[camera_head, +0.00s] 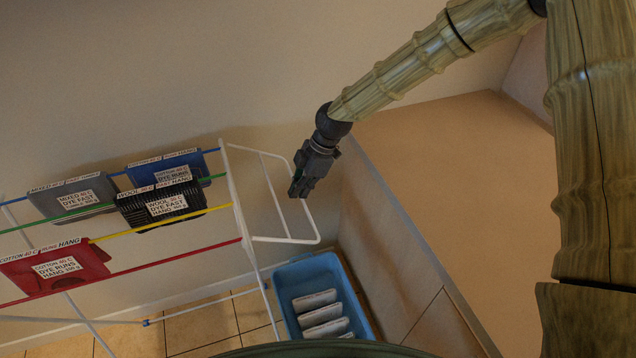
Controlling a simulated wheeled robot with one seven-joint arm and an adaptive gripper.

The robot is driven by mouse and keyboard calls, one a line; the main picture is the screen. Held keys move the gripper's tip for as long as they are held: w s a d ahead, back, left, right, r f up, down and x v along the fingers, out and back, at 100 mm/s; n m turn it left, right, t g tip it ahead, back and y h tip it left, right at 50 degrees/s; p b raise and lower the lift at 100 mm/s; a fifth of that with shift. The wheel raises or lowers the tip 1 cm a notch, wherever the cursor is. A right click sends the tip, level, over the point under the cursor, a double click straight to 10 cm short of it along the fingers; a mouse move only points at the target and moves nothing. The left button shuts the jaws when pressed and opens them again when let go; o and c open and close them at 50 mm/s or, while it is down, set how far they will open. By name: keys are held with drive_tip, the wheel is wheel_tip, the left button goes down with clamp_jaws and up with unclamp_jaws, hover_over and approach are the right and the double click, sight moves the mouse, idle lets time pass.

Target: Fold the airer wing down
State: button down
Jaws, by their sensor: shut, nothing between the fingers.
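The white airer (234,200) stands at the left with coloured rails and cloths hung on them. Its wing (310,218), a white wire frame, sticks out to the right from the airer's end. My gripper (297,193) is shut and empty, pointing down. In the picture it overlaps the inside of the wing frame near its outer bar. I cannot tell whether it touches the bar.
Labelled cloths hang on the rails: a red one (50,268), a black one (160,207), a grey one (72,199) and a blue one (172,172). A blue basket (283,283) with several white folded items sits on the tiled floor below the wing. A tan counter (440,165) lies at the right.

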drive_tip(key=s+a+f+g+y+b, duration=0.1)
drive_tip(key=a+f+y+b, duration=0.2)
drive_tip(key=a+b, duration=0.3)
drive_tip(key=s+a+f+y+b, duration=0.2)
drive_tip(key=a+f+b, duration=0.4)
drive_tip(key=b, duration=0.4)
drive_tip(key=shift+s+a+f+g+y+b, duration=0.2)
drive_tip(key=shift+f+g+y+b, duration=0.15)
drive_tip(key=shift+y, duration=0.35)
drive_tip(key=shift+d+r, duration=0.1)
